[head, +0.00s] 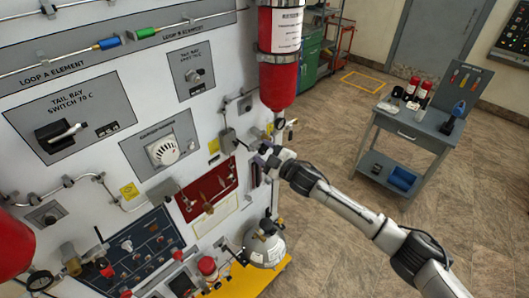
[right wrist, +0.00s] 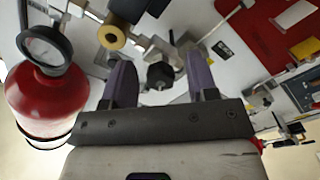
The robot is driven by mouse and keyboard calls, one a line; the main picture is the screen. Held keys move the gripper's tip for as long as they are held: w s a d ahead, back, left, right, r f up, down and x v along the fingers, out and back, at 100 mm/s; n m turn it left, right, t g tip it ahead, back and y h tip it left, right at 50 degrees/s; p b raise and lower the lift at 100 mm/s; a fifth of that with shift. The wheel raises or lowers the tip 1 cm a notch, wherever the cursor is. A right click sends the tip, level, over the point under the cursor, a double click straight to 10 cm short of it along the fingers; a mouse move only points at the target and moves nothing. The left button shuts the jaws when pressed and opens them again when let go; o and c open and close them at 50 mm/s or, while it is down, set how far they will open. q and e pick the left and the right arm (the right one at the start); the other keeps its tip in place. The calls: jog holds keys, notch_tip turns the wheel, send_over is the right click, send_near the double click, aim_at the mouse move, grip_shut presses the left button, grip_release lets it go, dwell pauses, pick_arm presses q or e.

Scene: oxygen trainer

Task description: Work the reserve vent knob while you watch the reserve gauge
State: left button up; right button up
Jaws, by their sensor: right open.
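My right gripper (head: 264,154) is close to the trainer panel, just below the hanging red cylinder (head: 280,62). In the right wrist view, its two purple fingers (right wrist: 161,80) are spread apart. A dark round knob (right wrist: 160,74), likely the reserve vent knob, shows in the gap between them; I cannot tell whether it touches either finger. A round gauge (right wrist: 43,46) sits at the end of the red cylinder (right wrist: 48,98), likely the reserve gauge. It also shows small in the head view (head: 279,122). Its reading is not legible. My left gripper is not in view.
Pipes and a brass fitting (right wrist: 111,37) lie close around the fingers. A grey cart (head: 403,128) with tools stands at right; the floor between is open.

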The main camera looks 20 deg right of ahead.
jog(key=b+v, duration=0.2)
jog(key=v, duration=1.1)
jog(key=shift+s+d, duration=0.2)
jog(key=shift+s, duration=0.2)
dwell(0.3)
dwell(0.8)
jog(key=shift+f, duration=0.1)
